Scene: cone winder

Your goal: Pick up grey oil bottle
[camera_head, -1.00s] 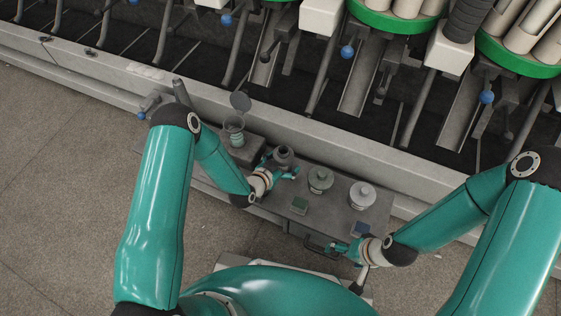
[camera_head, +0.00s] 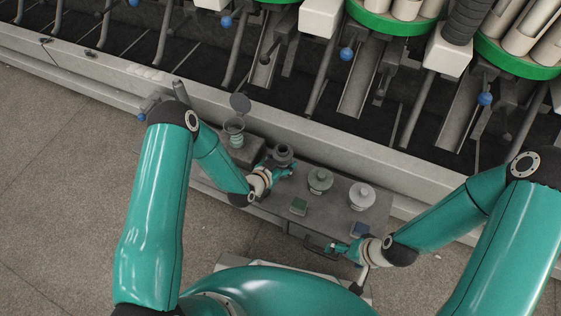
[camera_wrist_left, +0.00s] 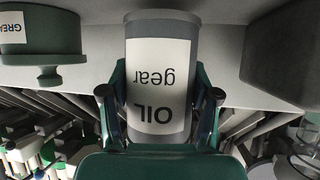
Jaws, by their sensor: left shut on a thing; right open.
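The grey oil bottle (camera_head: 283,152) stands on the grey cart top among other containers. In the left wrist view the bottle (camera_wrist_left: 163,60) fills the middle, upside down in the picture, with a white label reading "OIL gear". My left gripper (camera_head: 284,168) is shut on it, with one finger on each side of the body. In the left wrist view the fingers (camera_wrist_left: 161,100) flank the label. My right gripper (camera_head: 335,247) is open and empty near the cart's front edge, by a dark handle.
A green-grey tin (camera_head: 320,181) and a white tin (camera_head: 362,195) stand right of the bottle on the cart (camera_head: 335,211). A clear cup (camera_head: 235,130) stands left. The winding machine's grey rail (camera_head: 320,146) runs behind.

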